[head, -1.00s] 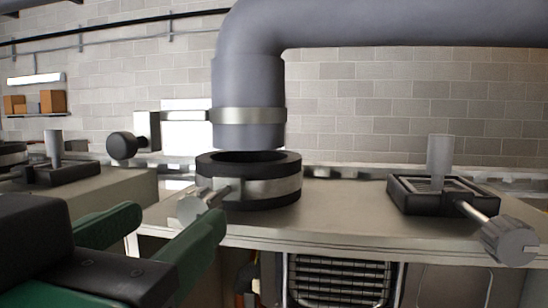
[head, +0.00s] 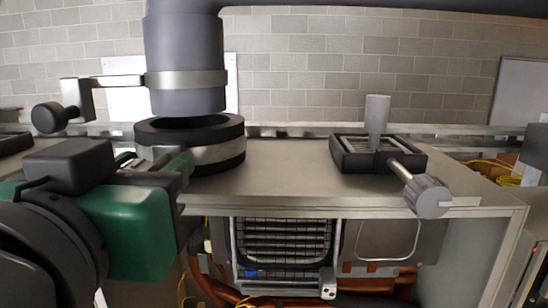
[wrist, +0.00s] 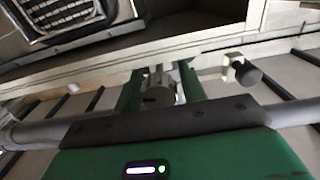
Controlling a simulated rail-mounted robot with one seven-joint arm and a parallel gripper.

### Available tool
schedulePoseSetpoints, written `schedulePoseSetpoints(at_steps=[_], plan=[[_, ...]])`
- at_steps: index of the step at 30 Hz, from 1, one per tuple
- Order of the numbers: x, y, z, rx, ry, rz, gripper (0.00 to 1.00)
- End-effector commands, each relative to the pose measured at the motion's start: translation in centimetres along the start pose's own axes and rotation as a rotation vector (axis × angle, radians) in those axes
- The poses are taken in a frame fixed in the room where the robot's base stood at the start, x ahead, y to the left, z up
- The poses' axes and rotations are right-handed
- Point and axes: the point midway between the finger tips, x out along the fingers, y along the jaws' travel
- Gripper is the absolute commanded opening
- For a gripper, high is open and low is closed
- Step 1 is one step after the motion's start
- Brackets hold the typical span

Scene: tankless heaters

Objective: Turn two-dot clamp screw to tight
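A black round collar (head: 228,150) with a metal clamp band sits on the bench under the grey pipe. Its clamp screw is mostly hidden behind my gripper in the head view. In the wrist view a grey screw knob (wrist: 158,97) with a dark slot lies between the green fingers of my gripper (wrist: 160,72). The fingers are apart, one on each side of the knob, and I cannot tell whether they touch it. My gripper (head: 180,165) also shows at the collar's front left in the head view. No dot marks are readable on any knob.
A grey knob (head: 428,196) on a rod sticks out from a square black fitting (head: 350,160) at the right. A black knob (head: 47,117) on a bracket stands at the left. The pipe (head: 185,60) hangs above the collar. The bench middle is clear.

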Motion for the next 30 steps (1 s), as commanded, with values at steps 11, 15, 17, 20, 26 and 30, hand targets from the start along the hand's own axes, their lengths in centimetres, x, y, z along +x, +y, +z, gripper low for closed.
schedulePoseSetpoints(at_steps=[11, 15, 17, 20, 26, 30], plan=[[-0.03, 0.02, 0.05, 0.091, 0.001, 0.0, 0.05], [-0.03, 0.02, -0.05, 0.132, 0.001, 0.0, 0.05], [-0.03, 0.02, -0.07, 0.131, 0.001, 0.0, 0.05], [-0.03, 0.02, -0.07, 0.131, 0.001, 0.0, 0.05], [-0.03, 0.02, -0.06, 0.13, 0.001, 0.0, 0.5], [-0.03, 0.02, -0.05, 0.13, 0.001, 0.0, 0.5]])
